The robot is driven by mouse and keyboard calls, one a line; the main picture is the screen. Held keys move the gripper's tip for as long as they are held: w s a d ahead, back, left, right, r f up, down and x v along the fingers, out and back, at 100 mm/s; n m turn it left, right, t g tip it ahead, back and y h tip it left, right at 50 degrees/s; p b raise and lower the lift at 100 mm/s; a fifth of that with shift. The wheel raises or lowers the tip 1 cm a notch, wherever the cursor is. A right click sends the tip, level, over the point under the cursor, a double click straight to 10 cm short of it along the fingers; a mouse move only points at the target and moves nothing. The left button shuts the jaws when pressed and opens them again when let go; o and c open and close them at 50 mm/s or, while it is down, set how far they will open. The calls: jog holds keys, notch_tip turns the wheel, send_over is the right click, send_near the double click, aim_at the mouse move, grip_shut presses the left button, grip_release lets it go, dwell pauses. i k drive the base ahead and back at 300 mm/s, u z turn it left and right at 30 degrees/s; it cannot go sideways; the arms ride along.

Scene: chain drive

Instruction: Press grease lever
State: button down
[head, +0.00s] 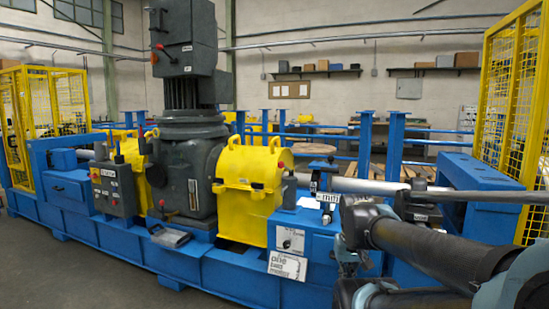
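A blue box (305,222) with a dial plate stands on the blue machine bed, right of the yellow cover. A small black upright fitting (322,176) with a lever-like top rises from it; I cannot tell for sure that it is the grease lever. A short black cylinder (289,196) stands to its left. My arm reaches in from the right. What looks like my gripper (348,264) hangs at the arm's end, low, in front of the box's right side and apart from the fitting. Its fingers are too small and dark to tell open from shut.
A large grey motor and gearbox (188,165) stands between yellow covers (250,188). A control box (114,188) is at left. A metal shaft (400,187) runs right behind my arm. Yellow mesh guards (497,95) close both ends. Clear floor (80,280) lies at front left.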

aim_at(280, 164)
jog(key=i, duration=0.85)
jog(key=z, duration=0.05)
